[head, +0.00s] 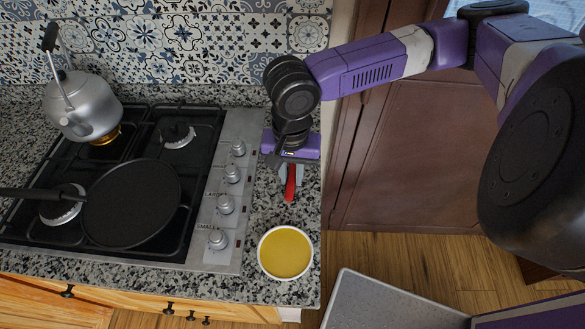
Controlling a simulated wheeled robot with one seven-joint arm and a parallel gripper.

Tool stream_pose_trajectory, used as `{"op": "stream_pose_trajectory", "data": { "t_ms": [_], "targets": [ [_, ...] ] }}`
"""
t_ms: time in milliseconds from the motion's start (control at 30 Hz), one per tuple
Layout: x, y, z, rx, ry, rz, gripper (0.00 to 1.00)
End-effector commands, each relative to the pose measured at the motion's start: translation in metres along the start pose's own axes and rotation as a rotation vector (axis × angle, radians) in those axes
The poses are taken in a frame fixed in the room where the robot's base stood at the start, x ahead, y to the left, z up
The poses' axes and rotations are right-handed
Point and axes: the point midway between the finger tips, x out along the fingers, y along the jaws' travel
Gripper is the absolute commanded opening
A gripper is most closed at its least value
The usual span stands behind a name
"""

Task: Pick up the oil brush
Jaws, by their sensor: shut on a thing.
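The oil brush, of which a red part (291,184) shows, is under my gripper (288,168) on the right part of the granite counter, to the right of the stove knobs. My gripper points down and is shut on the brush. The rest of the brush is hidden by the gripper and wrist. I cannot tell whether the brush touches the counter or is raised. A white bowl (260,262) with yellow oil stands just below the brush in the picture, near the counter's front edge.
A gas stove (195,215) fills the counter's left, with a silver kettle (85,108) at the back and a black pan (132,204) in front. A tiled wall (215,45) closes the back. The counter's right edge is close to the brush and bowl.

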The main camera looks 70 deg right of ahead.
Motion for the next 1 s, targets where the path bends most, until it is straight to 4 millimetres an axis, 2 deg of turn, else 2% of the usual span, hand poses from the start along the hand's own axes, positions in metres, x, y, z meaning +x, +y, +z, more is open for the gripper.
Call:
{"op": "stream_pose_trajectory", "data": {
  "t_ms": [167, 267, 500, 700, 800, 1000],
  "targets": [
    [-0.015, -0.001, 0.000, 0.001, 0.000, -0.002, 0.00],
    [-0.032, 0.000, 0.000, -0.001, 0.002, -0.003, 0.00],
    [-0.100, -0.001, -0.001, -0.002, 0.004, -0.003, 0.00],
    [-0.151, -0.001, -0.001, 0.000, 0.004, -0.003, 0.00],
    [-0.170, -0.001, 0.000, -0.001, 0.002, -0.002, 0.00],
    [-0.193, 0.000, 0.000, 0.000, 0.002, -0.001, 0.00]
  ]
}}
